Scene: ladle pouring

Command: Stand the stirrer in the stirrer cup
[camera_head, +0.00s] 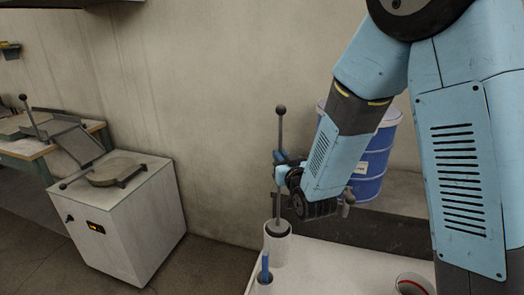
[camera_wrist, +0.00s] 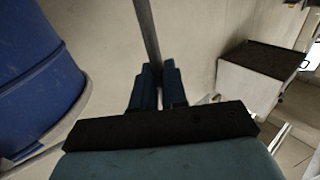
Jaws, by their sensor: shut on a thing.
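The stirrer (camera_head: 280,135) is a long thin grey rod with a dark ball on top and a wider grey disc at its lower end. It stands about upright. The stirrer cup (camera_head: 277,250) is a white cylinder on the white table. The disc shows at the cup's mouth; whether the stirrer touches the cup's floor is hidden. My gripper (camera_head: 280,164) is shut on the rod, about midway up and above the cup. In the wrist view the rod (camera_wrist: 147,35) runs up from between the fingers (camera_wrist: 156,84).
A blue-handled thing (camera_head: 265,264) stands in a small holder in front of the cup. A red-rimmed vessel (camera_head: 413,284) sits at the table's front right. A blue drum (camera_head: 372,182) stands behind my arm. A white cabinet (camera_head: 140,225) with a dark press-like device is at left.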

